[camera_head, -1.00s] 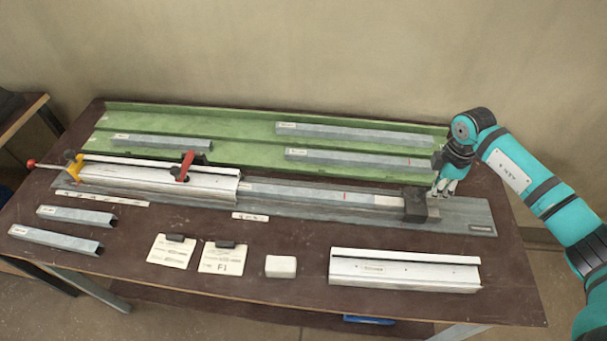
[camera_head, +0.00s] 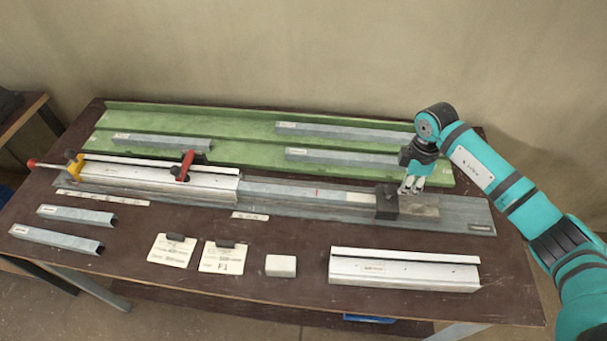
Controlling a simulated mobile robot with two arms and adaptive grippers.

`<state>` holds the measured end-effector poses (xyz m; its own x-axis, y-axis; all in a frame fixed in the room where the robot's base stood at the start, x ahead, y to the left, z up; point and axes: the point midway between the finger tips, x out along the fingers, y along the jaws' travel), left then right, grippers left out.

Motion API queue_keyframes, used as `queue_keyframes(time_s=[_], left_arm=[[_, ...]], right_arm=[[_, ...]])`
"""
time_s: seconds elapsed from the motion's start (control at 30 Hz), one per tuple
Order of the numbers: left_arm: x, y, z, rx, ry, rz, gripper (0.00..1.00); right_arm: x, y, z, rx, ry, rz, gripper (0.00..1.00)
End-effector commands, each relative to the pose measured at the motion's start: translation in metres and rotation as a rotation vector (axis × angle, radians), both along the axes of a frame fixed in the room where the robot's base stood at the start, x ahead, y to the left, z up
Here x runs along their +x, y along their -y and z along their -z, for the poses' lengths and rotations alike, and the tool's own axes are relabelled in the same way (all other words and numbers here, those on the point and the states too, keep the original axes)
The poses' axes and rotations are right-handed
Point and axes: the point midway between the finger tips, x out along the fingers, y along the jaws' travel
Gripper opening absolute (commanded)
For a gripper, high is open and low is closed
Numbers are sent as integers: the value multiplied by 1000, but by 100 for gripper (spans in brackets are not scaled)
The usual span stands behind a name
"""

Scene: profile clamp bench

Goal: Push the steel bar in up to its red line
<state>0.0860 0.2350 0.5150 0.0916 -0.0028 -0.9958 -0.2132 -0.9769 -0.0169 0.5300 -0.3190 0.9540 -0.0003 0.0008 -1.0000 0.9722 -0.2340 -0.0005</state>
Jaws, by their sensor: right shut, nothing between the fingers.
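The steel bar (camera_head: 275,190) lies along the grey base plate (camera_head: 455,222). Its left end runs into the white clamp profile (camera_head: 160,181). Its red line (camera_head: 317,193) stands clear to the right of the profile's mouth, with a length of bare bar between. A dark block (camera_head: 387,203) sits at the bar's right end. My right gripper (camera_head: 411,188) is shut and empty, pointing down just right of the dark block; whether it touches the block is hard to tell. My left gripper is out of view.
A red-handled clamp (camera_head: 185,166) and yellow-and-red end clamp (camera_head: 74,165) are on the profile. A green tray (camera_head: 240,155) with several bars lies behind. In front are a white profile (camera_head: 400,272), a small pale block (camera_head: 281,266), cards and two loose bars.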

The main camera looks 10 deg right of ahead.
Motion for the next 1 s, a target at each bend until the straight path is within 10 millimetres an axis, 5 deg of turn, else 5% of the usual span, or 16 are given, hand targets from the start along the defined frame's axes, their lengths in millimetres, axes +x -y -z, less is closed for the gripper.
queue_keyframes(time_s=[1.0], left_arm=[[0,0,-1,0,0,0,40]], right_arm=[[18,-77,0,4,0,-4,0]])
